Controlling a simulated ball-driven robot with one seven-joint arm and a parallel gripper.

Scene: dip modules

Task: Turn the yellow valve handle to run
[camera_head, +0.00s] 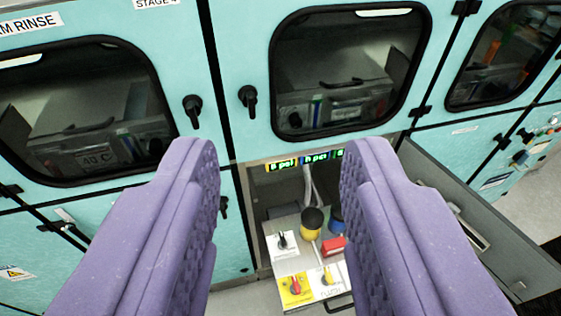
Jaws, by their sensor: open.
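My gripper (282,165) is open and empty, its two purple padded fingers reaching in from the lower left and lower right. Between them, lower down and beyond, is a light control panel inside an open compartment. A small yellow handle (327,275) sits on a white plate near the panel's front edge; it looks like the valve handle.
Beside the handle are a yellow plate with a red switch (295,287), a black switch (282,240), a yellow-and-black cap (311,220) and a red block (333,246). Green displays (307,160) hang above. An opened grey panel (480,220) juts out at right. Turquoise cabinet doors (240,60) stand behind.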

